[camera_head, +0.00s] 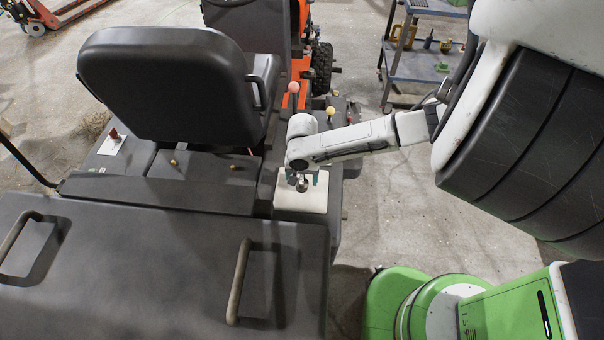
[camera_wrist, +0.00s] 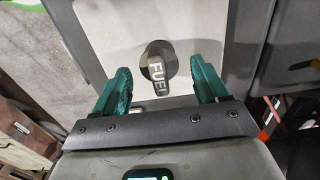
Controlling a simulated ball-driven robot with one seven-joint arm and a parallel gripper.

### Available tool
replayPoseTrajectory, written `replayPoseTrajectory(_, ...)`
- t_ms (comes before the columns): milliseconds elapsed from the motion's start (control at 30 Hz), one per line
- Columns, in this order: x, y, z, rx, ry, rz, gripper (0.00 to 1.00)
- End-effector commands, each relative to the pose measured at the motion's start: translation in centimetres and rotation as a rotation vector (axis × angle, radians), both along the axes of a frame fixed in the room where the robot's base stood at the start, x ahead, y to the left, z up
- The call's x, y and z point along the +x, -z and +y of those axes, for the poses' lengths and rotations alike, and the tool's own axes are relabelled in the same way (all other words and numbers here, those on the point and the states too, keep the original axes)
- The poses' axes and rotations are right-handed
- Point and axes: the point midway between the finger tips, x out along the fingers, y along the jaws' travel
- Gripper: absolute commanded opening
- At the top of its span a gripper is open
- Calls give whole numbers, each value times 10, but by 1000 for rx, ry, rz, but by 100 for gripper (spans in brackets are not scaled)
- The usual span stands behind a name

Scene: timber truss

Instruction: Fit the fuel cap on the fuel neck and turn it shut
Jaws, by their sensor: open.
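The fuel cap (camera_wrist: 157,68) is a dark round cap with a raised grip bar lettered FUEL. In the wrist view it sits over the pale panel (camera_wrist: 105,30), between my finger tips. The fuel neck is hidden beneath it, and I cannot tell how far the cap is turned. My gripper (camera_wrist: 160,73) is open, with one green finger on each side of the cap and a visible gap to both. In the head view my gripper (camera_head: 304,181) points down over the pale panel (camera_head: 300,207), and the cap is small and partly hidden there.
The black seat (camera_head: 165,85) stands left of my arm. Levers with a red knob (camera_head: 293,87) and a yellow knob (camera_head: 331,111) rise just beyond the gripper. A dark cover with handles (camera_head: 240,280) lies in front. A blue shelf cart (camera_head: 420,65) stands behind on open floor.

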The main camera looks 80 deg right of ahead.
Motion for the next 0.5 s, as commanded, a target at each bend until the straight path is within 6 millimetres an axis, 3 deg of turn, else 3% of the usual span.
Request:
replayPoseTrajectory(200,0,0,0,0,0,0,71)
replayPoseTrajectory(500,0,0,0,1,0,0,42)
